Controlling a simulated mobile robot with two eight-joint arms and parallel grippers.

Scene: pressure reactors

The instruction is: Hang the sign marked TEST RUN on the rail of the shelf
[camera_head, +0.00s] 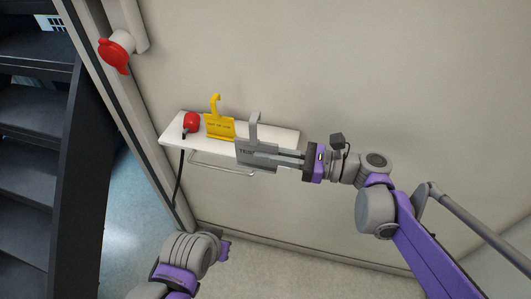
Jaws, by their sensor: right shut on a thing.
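A grey sign (256,157) with a tall hook on top shows the letters "TES"; the rest of its text is covered by my fingers. My right gripper (285,158) comes from the right and is shut on the sign's right part. The sign is upright in front of the white shelf (280,135) and overlaps its front edge in the picture; I cannot tell whether they touch. The shelf's thin rail (215,166) runs below its front edge, its right end just under the sign. My left arm ends at the bottom left, its fingers not discernible.
A yellow sign (219,126) with a hook stands on the shelf, beside a red object (191,122) at the left end. A black cable (180,180) hangs from there. A red knob (115,53) is on the upper left. Dark stairs (35,170) are far left.

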